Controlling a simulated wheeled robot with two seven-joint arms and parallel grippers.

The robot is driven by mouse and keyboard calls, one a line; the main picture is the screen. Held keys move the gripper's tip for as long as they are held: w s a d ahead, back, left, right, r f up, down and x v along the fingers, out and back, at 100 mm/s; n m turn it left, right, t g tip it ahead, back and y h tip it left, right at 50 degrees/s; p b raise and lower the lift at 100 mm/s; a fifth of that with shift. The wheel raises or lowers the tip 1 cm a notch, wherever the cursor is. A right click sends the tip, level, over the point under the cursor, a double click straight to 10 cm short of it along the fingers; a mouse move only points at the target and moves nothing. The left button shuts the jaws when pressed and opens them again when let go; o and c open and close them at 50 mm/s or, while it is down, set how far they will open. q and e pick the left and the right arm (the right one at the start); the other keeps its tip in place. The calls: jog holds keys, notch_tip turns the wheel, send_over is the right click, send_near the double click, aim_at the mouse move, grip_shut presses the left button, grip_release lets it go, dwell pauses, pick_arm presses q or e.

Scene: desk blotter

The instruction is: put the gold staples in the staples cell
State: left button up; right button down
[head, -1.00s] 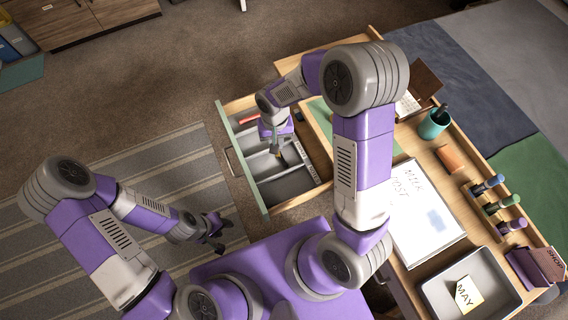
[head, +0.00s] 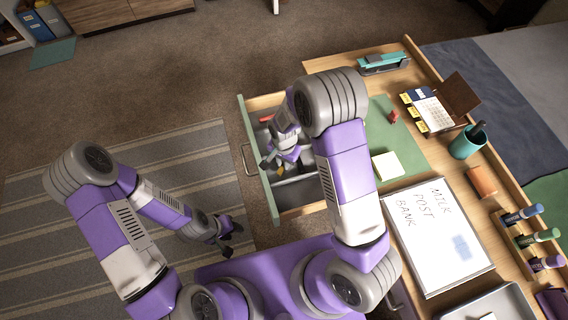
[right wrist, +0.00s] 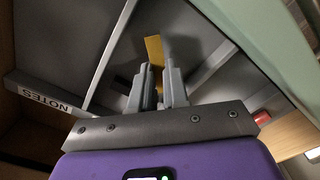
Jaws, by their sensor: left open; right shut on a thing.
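The gold staples (right wrist: 154,50) show in the right wrist view as a flat gold strip between and beyond my right fingertips. My right gripper (right wrist: 158,88) is shut on them. In the head view my right gripper (head: 273,166) is down over the open drawer, close to its teal front panel (head: 255,160). The drawer holds a grey divided tray (head: 298,194). A "NOTES" label (right wrist: 45,98) shows in the wrist view; I cannot make out a staples label. My left gripper (head: 225,238) is open and empty over the striped rug.
On the desk right of the drawer are a sticky-note pad (head: 387,166), a whiteboard (head: 440,240), a teal cup (head: 466,143) and a teal stapler (head: 383,63). A red item (head: 266,118) lies in the drawer's far part. The tray's dividers stand around my right gripper.

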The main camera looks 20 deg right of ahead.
jog(key=shift+f, duration=0.4)
jog(key=shift+f, duration=0.2)
jog(key=c, duration=1.1)
grip_release()
jog(key=shift+r, duration=0.15)
notch_tip(320, 180, up, 12)
jog(key=p, duration=0.4)
